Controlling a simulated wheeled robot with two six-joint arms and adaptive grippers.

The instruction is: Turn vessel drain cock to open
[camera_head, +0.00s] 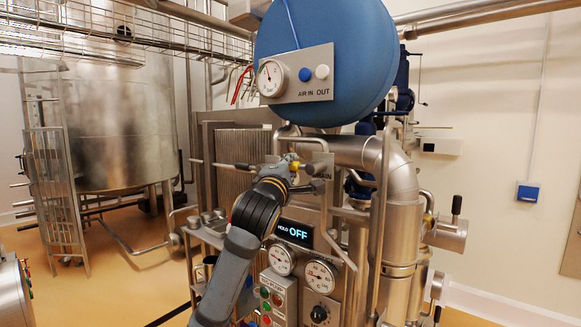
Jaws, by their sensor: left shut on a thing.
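The blue vessel (345,35) hangs at the top middle, with a plate (312,90) marked AIR IN and OUT, a blue button and a white button. My left gripper (290,164) reaches up from below and is shut on the drain cock in front of this label. A small yellow part shows at its fingertips. Most of the cock is hidden by the fingers, so its angle is hard to tell. My right gripper is not in view.
Below are a display (294,233) reading HOLD OFF, two gauges (320,276) and a button box (272,297). A thick steel pipe (398,180) bends down close on the right.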

